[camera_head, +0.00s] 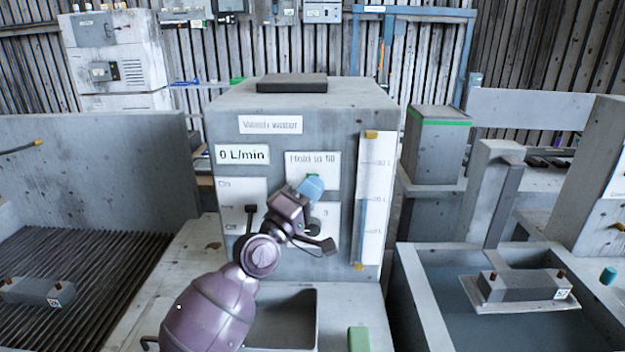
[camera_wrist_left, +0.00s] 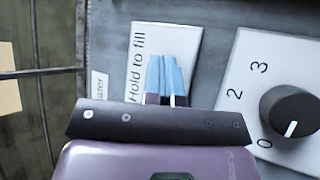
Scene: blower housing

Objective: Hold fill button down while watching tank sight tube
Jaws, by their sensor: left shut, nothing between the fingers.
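The grey wash water tank unit (camera_head: 340,110) stands in the middle of the head view. Its "Hold to fill" panel (camera_head: 325,160) also shows in the left wrist view (camera_wrist_left: 150,40). My left gripper (camera_head: 311,187) is shut, with its blue fingertips (camera_wrist_left: 165,75) at this panel. A sliver of green (camera_head: 313,177) shows behind the tips; the rest of the button is hidden, so I cannot tell whether it is pressed. The sight tube (camera_head: 364,190) runs upright on a white scale at right, blue in its lower part. The flow display (camera_head: 242,154) reads 0 L/min. My right gripper is out of view.
A black dial (camera_wrist_left: 290,110) with numbers sits beside the fill panel. A black lever (camera_head: 251,215) is on the on/off panel to the left. A dark open basin (camera_head: 290,320) lies below. A water-filled sink (camera_head: 420,300) stands at right, a ribbed tray (camera_head: 100,270) at left.

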